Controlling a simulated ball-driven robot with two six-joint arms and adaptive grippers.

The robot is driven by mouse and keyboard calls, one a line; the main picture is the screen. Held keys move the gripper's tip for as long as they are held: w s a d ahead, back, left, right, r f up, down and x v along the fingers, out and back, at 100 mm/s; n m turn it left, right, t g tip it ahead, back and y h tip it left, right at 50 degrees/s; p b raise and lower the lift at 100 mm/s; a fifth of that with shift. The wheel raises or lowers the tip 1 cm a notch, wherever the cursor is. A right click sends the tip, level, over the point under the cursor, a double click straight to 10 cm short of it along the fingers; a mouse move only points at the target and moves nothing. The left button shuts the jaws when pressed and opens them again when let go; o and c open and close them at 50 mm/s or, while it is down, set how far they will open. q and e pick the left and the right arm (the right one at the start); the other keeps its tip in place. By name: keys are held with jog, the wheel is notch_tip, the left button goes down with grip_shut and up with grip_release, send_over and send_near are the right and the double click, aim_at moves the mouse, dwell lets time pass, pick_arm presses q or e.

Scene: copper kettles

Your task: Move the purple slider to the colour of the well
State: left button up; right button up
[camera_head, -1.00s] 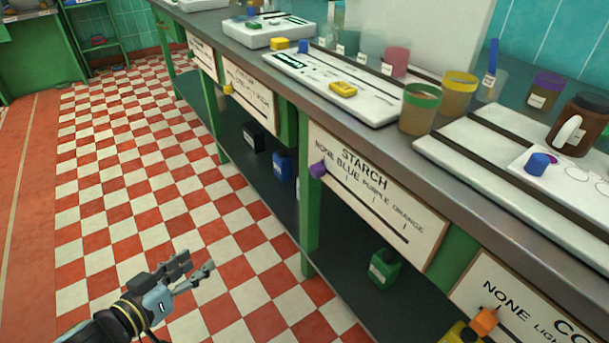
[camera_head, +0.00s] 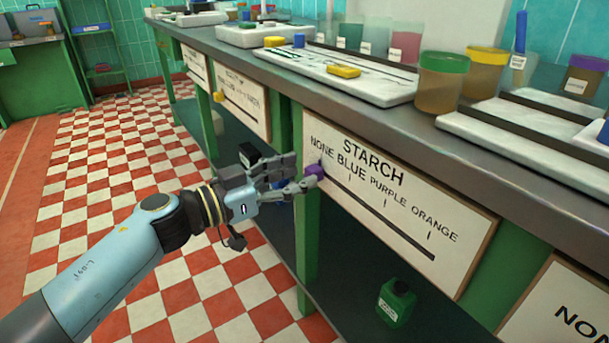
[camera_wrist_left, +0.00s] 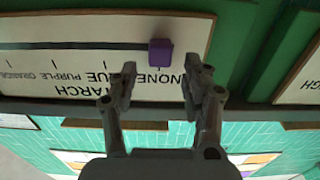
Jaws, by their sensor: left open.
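The purple slider (camera_head: 314,171) sits at the left end of the slot on the STARCH board (camera_head: 390,205), by the word NONE. The scale reads NONE, BLUE, PURPLE, ORANGE. My left gripper (camera_head: 303,171) is open, its fingertips close to the slider. In the left wrist view the slider (camera_wrist_left: 160,52) shows just beyond and between the open fingers (camera_wrist_left: 159,76), upside down with the board. I cannot tell whether a finger touches it. A white plate (camera_head: 594,138) with a blue cap (camera_head: 604,132) is cut off at the right edge; its wells are not readable. My right gripper is out of view.
The counter (camera_head: 400,118) overhangs the board and carries jars and a white tray with a yellow block (camera_head: 343,71). A green leg (camera_head: 307,230) stands below the slider. A green bottle (camera_head: 395,302) is on the lower shelf. The checkered floor left is clear.

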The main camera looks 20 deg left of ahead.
pick_arm(q)
jog(key=shift+x, duration=1.1)
grip_shut()
